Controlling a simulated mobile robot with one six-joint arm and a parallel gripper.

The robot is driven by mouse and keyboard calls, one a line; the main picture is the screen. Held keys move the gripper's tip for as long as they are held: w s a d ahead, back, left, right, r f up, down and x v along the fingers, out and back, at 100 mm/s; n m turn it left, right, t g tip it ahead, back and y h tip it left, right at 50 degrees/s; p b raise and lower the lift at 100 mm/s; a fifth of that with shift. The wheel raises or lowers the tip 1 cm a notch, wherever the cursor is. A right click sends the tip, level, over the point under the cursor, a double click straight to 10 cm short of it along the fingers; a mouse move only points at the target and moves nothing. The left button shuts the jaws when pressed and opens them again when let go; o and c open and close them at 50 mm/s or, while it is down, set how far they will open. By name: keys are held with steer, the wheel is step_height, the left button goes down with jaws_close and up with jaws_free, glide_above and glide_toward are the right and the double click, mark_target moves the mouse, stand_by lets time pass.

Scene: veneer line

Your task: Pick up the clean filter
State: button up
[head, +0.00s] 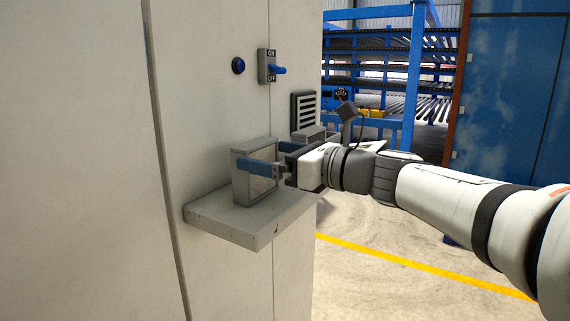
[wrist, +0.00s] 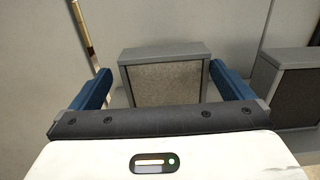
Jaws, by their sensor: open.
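A grey box-shaped filter with a pale mesh face (head: 242,188) stands upright on a small shelf fixed to the cabinet. In the wrist view this pale filter (wrist: 165,86) is centred between my blue fingers. My gripper (head: 261,156) is open, with one finger on each side of the pale filter; a gap shows at both sides in the wrist view (wrist: 160,70). A second filter with a darker mesh (wrist: 302,92) stands to the right. In the head view only a bit of it shows behind my gripper.
The shelf (head: 235,226) juts from the pale cabinet (head: 90,150). Above are a blue button (head: 238,65), an ON/OFF switch (head: 272,68) and a slotted vent (head: 303,110). A blue roller rack (head: 416,70) stands behind. The floor on the right is open, with a yellow line.

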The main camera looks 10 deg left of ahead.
mark_target(249, 147)
steer(key=x, duration=0.2)
steer(key=p+x, duration=0.2)
steer(key=x, duration=0.1)
steer(key=shift+w+a+r, duration=0.15)
steer(key=shift+w+r, duration=0.1)
steer(key=shift+w, duration=0.25)
steer(key=shift+a, duration=0.25)
steer(key=shift+c, duration=0.2)
steer(key=c, duration=0.7)
steer(key=shift+o, duration=0.2)
